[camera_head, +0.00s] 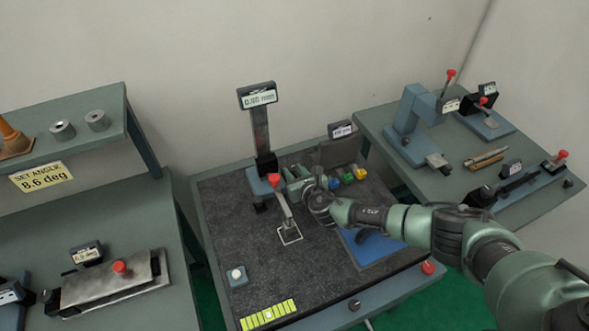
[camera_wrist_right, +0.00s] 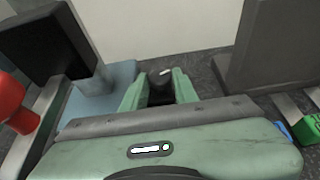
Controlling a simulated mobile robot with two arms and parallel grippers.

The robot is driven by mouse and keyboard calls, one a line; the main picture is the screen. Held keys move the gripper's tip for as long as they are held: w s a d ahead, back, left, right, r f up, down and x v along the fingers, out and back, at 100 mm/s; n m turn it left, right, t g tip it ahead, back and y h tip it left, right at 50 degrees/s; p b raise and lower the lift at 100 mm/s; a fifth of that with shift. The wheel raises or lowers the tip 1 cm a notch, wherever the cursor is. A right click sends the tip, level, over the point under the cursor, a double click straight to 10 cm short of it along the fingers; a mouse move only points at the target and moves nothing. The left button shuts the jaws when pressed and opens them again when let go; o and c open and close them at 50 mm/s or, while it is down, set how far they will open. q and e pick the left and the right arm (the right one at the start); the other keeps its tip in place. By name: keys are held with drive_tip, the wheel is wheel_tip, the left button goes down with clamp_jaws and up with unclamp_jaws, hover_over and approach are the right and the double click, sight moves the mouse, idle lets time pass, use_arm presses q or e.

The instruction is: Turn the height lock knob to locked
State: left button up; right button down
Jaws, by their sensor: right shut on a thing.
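My right gripper (camera_head: 300,180) reaches over the middle table from the right, beside the blue base of the height gauge (camera_head: 260,135). In the right wrist view its two green fingers (camera_wrist_right: 159,92) are shut on a dark round knob (camera_wrist_right: 160,77) with a small white mark on top. This appears to be the height lock knob. In the head view the knob is hidden by the gripper or too small to make out. The gauge's display (camera_head: 258,97) stands on a dark column. My left gripper is not in view.
A red-knobbed lever (camera_head: 275,181) stands just left of my right gripper. Several coloured blocks (camera_head: 348,176) and a grey upright block (camera_head: 339,152) are behind and right of it. A blue mat (camera_head: 372,248) lies under my forearm. The dark table surface (camera_head: 220,215) is clear at left.

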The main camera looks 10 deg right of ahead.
drive_tip(key=c, duration=1.1)
unclamp_jaws()
